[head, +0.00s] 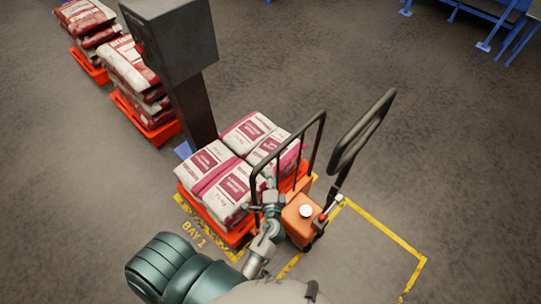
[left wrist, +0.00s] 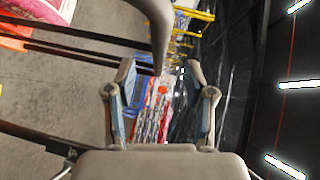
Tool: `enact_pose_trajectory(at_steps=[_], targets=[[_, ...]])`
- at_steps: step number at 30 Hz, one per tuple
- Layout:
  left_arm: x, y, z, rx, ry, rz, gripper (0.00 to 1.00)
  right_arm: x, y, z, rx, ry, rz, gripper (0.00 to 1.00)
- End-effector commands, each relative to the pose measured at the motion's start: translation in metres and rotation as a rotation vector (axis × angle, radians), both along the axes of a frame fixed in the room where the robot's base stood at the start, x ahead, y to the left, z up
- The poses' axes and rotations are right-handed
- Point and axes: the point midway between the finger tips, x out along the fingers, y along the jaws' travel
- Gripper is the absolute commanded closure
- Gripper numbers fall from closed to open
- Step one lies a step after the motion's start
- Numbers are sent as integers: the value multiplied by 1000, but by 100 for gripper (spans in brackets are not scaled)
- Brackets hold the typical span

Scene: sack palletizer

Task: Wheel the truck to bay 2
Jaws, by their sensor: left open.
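The truck is an orange pallet truck (head: 298,216) with a dark looped handle (head: 362,130) and a black upright frame. Its load of white and magenta sacks (head: 225,178) sits on an orange base by the yellow BAY 1 marking (head: 194,234). My left gripper (head: 268,192) is by the upright frame, left of the orange body. In the left wrist view, its fingers (left wrist: 160,68) are spread, with a dark curved bar (left wrist: 158,25) reaching down toward the gap between the fingertips. I cannot tell whether they touch. My right gripper is not in view.
A yellow-outlined floor area (head: 385,232) lies empty to the right; no label shows. A grey post (head: 188,95) stands behind the sacks. Red and white sack stacks (head: 130,70) are at upper left, blue metal frames (head: 490,30) at upper right. The floor right of the truck is clear.

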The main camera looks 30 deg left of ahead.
Motion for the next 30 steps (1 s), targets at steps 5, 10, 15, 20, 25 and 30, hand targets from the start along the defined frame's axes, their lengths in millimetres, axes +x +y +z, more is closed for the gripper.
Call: enact_pose_trajectory(at_steps=[5,10,15,20,25,30], targets=[[38,22,-3,2,-2,-1,46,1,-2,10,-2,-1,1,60],[66,38,-9,1,0,0,46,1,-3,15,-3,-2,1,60],[82,47,-13,-1,-1,-1,46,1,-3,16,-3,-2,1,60],[87,50,-14,-1,0,-1,46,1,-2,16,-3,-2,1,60],[87,50,-15,-1,0,-1,46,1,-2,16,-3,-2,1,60],[86,50,-15,-1,0,-1,79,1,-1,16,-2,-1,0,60]])
